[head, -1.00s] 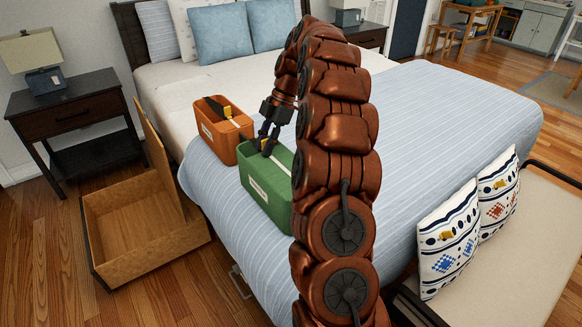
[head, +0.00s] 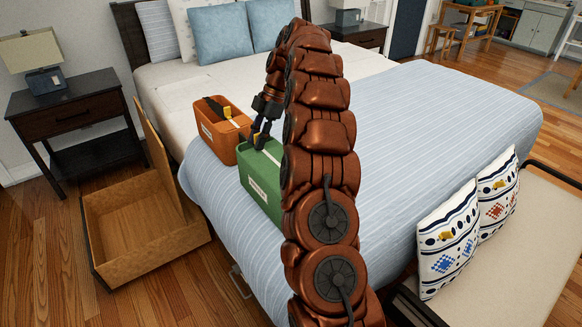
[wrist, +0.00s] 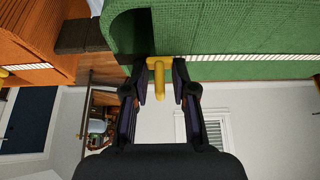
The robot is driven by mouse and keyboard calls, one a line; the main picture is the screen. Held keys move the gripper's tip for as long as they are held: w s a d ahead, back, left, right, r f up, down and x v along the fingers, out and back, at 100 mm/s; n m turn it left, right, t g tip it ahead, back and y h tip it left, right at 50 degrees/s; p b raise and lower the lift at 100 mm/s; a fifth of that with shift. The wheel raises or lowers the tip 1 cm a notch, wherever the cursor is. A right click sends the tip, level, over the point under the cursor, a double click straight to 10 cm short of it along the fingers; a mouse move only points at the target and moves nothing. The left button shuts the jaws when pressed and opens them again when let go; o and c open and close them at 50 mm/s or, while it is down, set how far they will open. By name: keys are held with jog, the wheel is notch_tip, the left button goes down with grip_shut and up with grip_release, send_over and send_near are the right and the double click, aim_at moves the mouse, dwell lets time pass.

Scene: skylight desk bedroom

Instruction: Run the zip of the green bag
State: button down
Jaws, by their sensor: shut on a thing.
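The green bag (head: 262,190) stands on the bed, partly hidden behind my arm in the head view. In the wrist view the green bag (wrist: 235,30) fills the top right, with a pale zip strip (wrist: 250,57) running right from the pull. A dark opening (wrist: 128,35) shows left of the pull. My gripper (head: 258,143) is at the bag's top, at its end near the orange bag. In the wrist view my gripper (wrist: 161,80) is shut on the yellow zip pull (wrist: 158,72), with a finger on each side.
An orange bag (head: 212,140) with a dark opening stands close by on the left of the bed (head: 430,110). An open wooden box (head: 140,225) is on the floor beside the bed. The bed's right side is clear.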

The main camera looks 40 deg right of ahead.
jog(key=shift+w, duration=0.65)
jog(key=shift+w+d+r+p, duration=0.1)
jog(key=shift+w+p, duration=0.5)
jog(key=shift+w, duration=0.3)
jog(key=shift+w+p, duration=0.95)
jog(key=shift+p, duration=0.25)
jog(key=c, duration=1)
grip_release()
jog(key=shift+c, duration=0.2)
